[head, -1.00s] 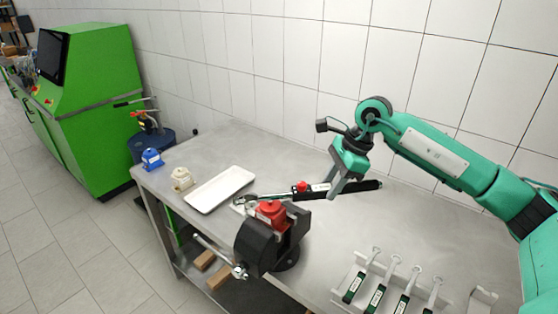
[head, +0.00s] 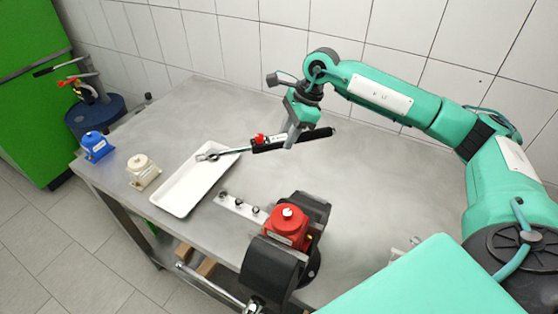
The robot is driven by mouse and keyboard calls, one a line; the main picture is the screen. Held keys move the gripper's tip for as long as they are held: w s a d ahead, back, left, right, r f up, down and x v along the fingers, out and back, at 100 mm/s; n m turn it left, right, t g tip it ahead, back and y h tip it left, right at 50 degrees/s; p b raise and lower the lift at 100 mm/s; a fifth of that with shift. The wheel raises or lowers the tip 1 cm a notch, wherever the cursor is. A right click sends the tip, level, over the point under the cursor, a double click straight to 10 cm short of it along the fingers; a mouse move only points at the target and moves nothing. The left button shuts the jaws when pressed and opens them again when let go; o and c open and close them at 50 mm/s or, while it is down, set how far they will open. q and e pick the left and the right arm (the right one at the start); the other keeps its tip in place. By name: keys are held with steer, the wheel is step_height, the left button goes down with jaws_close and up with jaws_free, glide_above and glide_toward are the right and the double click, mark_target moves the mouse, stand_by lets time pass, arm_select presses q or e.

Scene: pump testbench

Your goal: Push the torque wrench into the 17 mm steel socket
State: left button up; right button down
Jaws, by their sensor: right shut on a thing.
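My right gripper (head: 291,138) is shut on the black handle of the torque wrench (head: 268,146). The wrench is roughly horizontal, with a red part near its middle. Its ring-like metal head (head: 207,156) points left and shows in front of the white tray's upper part; its height above the tray is hard to tell. Several small dark sockets stand in a row on a pale strip (head: 231,202) between the tray and the vise. I cannot tell which is the 17 mm socket. The wrench head is apart from them. My left gripper is not in view.
A black vise (head: 271,268) holds a red pump (head: 288,228) at the table's front. The white tray (head: 168,200) looks empty. A cream pump (head: 143,172) and a blue pump (head: 96,146) stand left of it. The back of the table (head: 200,105) is clear.

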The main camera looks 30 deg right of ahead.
steer(key=shift+w+f+b, duration=0.15)
steer(key=shift+f+b, duration=0.95)
steer(key=shift+f, duration=2.2)
steer(key=shift+w+f+b, duration=0.15)
steer(key=shift+f+b, duration=0.95)
steer(key=shift+f, duration=2.2)
steer(key=shift+d+b, duration=0.1)
steer(key=shift+b, duration=0.5)
steer(key=shift+s+f+b, duration=0.15)
steer(key=shift+f+b, duration=0.7)
steer(key=shift+f, duration=0.1)
steer(key=shift+f+b, duration=0.15)
steer(key=shift+b, duration=0.2)
steer(key=shift+f+b, duration=0.25)
steer(key=shift+b, duration=0.15)
steer(key=shift+r, duration=0.15)
